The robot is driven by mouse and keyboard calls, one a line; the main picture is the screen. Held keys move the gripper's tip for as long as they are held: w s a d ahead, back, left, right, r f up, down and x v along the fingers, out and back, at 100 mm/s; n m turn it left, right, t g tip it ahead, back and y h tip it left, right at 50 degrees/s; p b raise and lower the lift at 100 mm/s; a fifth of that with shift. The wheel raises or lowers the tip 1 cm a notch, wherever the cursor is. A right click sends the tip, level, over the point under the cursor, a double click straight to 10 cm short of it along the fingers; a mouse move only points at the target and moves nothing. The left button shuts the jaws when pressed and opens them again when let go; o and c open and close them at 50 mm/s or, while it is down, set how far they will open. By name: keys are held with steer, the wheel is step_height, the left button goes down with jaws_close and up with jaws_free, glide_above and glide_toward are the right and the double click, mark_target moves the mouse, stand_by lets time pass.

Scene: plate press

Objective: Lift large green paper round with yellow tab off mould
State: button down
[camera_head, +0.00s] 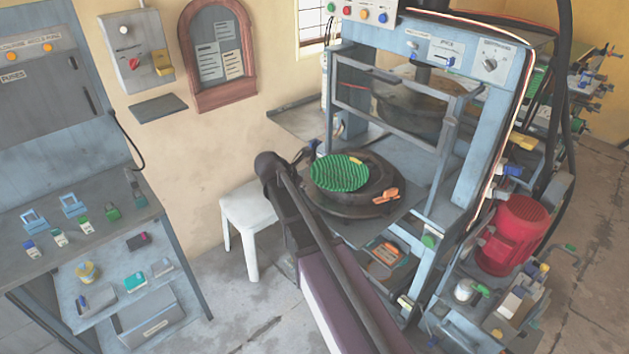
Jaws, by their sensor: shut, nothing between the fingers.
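The large green paper round (339,173) lies on the dark round mould (372,170) on the press's lower bed. Its ridged surface faces up. Its small yellow tab (355,160) shows at the far right edge of the round. My arm reaches in from the bottom of the picture, and its dark joint is left of the mould. My gripper (304,156) shows small and dark beyond that joint, just left of the round's far left edge. It looks shut and empty. The arm hides part of the gripper, and I cannot tell whether it touches the round.
An orange piece (386,196) sits on the mould's near right rim. The press frame (468,165) and guard bars rise behind and right of the mould. A white stool (250,218) stands left of my arm. A red motor (513,235) is at the right. A shelved workbench (75,235) stands left.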

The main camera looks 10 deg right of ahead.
steer(key=shift+s+a, duration=0.4)
steer(key=shift+a, duration=0.35)
steer(key=shift+s+a, duration=0.35)
steer(key=shift+a, duration=0.4)
steer(key=shift+s+a, duration=0.4)
steer(key=shift+a, duration=0.35)
steer(key=c, duration=0.7)
jaws_free()
steer(key=shift+s+d, duration=0.1)
steer(key=s+d+f+m+g+y, duration=0.1)
steer(key=s+m+y, duration=0.1)
steer(key=s+m, duration=0.4)
steer(key=s+d+f+m+g+y, duration=0.1)
steer(key=s+d+f+m+y, duration=0.1)
steer(key=s+m, duration=0.5)
steer(key=s+d+f+m+g+y, duration=0.1)
steer(key=s+m+y, duration=0.2)
steer(key=s+m, duration=0.4)
steer(key=shift+d+f+m+g, duration=0.15)
steer(key=shift+m+g, duration=0.05)
steer(key=shift+m, duration=0.65)
steer(key=shift+d+f+m+g, duration=0.15)
steer(key=shift+m+g, duration=0.05)
steer(key=shift+m, duration=0.65)
